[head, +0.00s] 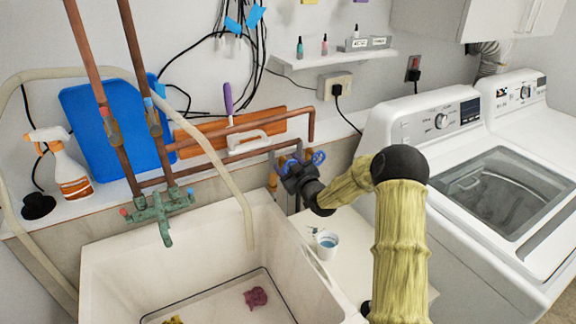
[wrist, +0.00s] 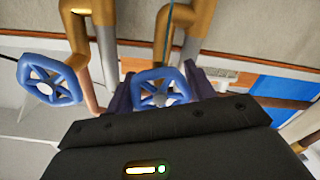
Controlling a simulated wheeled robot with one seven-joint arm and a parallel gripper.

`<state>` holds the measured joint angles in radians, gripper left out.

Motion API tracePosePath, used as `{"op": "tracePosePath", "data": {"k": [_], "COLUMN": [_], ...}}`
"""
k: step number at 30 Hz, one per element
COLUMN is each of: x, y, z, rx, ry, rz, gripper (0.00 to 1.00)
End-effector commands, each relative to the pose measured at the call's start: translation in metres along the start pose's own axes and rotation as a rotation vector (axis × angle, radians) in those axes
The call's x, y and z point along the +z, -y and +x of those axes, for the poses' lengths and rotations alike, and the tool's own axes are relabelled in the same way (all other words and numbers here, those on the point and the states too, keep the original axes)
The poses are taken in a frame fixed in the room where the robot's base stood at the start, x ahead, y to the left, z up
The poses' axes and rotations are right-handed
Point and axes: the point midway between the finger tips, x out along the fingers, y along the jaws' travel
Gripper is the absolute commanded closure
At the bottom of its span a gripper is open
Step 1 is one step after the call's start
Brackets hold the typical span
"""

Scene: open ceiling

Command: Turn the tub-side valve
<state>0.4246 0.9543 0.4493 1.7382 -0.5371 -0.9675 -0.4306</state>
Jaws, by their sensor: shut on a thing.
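Two blue handwheel valves sit on copper pipes to the right of the tub. My gripper (head: 290,170) is shut on the tub-side valve (wrist: 157,92), with dark fingers on both sides of its wheel in the wrist view. In the head view the gripper mostly hides that valve. The other blue valve (head: 318,158) is free, just to the right; it also shows at the left of the wrist view (wrist: 48,80), apart from the fingers.
The white tub (head: 110,275) has a green faucet (head: 160,212) at its back. A white cup (head: 327,244) stands below my arm. Washing machines (head: 440,122) stand to the right. Copper pipes (head: 235,130) and a pale hose (head: 215,160) run along the wall.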

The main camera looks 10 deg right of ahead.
Motion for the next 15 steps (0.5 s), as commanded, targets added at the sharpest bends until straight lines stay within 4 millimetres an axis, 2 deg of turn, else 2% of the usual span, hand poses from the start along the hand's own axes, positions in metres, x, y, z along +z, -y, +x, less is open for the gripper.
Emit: {"op": "tracePosePath", "data": {"k": [8,15], "x": [0.0009,0.002], "y": [0.0004,0.0002], "z": [-0.0002,-0.0005], "rx": [0.0,0.001], "ry": [0.0,0.0], "rz": [0.051,0.182], "gripper": [0.69,0.69]}}
